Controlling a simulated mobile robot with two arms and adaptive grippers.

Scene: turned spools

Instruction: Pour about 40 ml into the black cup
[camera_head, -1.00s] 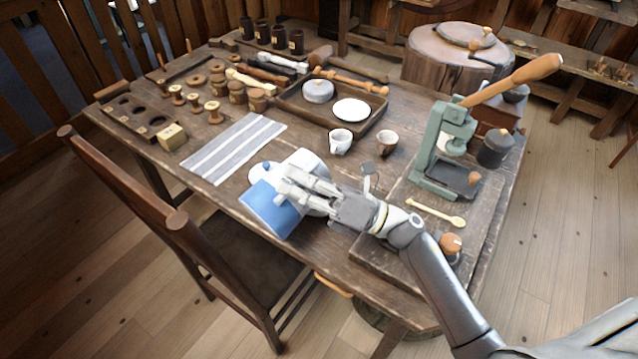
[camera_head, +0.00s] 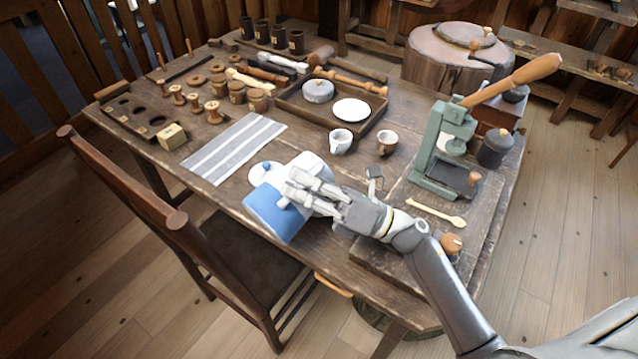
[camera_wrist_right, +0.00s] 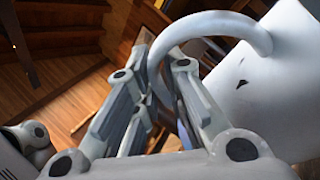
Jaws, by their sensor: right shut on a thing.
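My right gripper (camera_head: 297,190) is shut on the handle of a white and blue jug (camera_head: 273,212) at the table's front edge. The jug looks tilted, with its blue part toward the lower left. In the right wrist view the fingers (camera_wrist_right: 150,100) are around the pale curved handle (camera_wrist_right: 215,25), beside the white jug body (camera_wrist_right: 275,80). The jug's mouth and contents do not show. Several dark cups stand at the back left, one of them a dark cup (camera_head: 296,41) with a pale label; I cannot tell which is the black cup. My left gripper is not in view.
A green lever press (camera_head: 440,150) and a dark canister (camera_head: 495,150) stand at right. A striped cloth (camera_head: 235,147) lies flat. A tray (camera_head: 373,120) holds a white plate.

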